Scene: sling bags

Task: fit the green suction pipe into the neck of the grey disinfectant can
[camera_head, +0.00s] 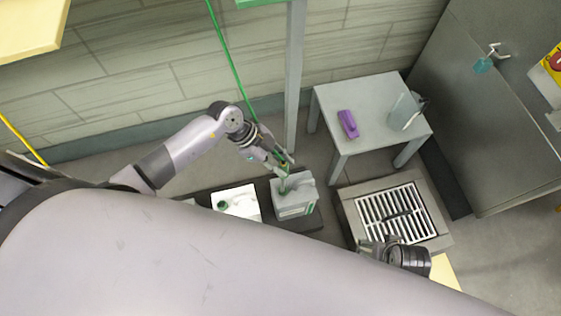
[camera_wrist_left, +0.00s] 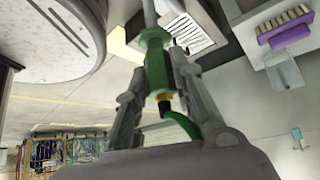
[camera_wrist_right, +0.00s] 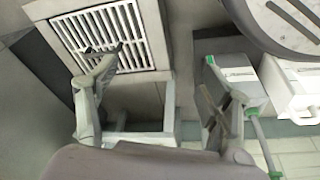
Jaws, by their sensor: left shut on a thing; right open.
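The grey disinfectant can (camera_head: 293,205) stands on a dark base near the middle of the head view, with green at its side. My left gripper (camera_head: 284,166) is just above it, shut on the green suction pipe (camera_head: 283,186). The pipe's lower end is at the can's top; I cannot tell whether it is inside the neck or over it. In the left wrist view, the fingers close around a green fitting (camera_wrist_left: 155,60) with a yellow band below it. My right gripper (camera_head: 374,247) is open and empty by the floor grate, apart from the can.
A white can (camera_head: 236,202) with a green cap stands left of the grey can. A grey table (camera_head: 371,95) holds a purple brush (camera_head: 347,124) and a clear jug (camera_head: 404,112). The floor grate (camera_head: 398,212) lies to the right. A grey post (camera_head: 295,80) rises behind the can.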

